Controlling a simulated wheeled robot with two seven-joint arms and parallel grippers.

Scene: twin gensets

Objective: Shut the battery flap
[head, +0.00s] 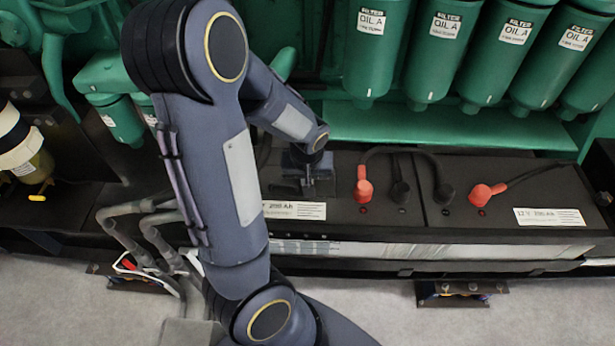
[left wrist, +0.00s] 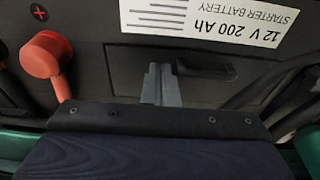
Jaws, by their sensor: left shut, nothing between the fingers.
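Two black batteries with white labels stand side by side; the left battery (head: 335,222) and right battery (head: 530,192) show in the head view. Contact is unclear. My right gripper is out of view.
Red terminal caps (head: 364,188) and (head: 482,194) and black cables (head: 415,152) rise from the battery tops. Green oil filters (head: 440,50) hang behind. Grey pipes (head: 130,215) stand left of my arm.

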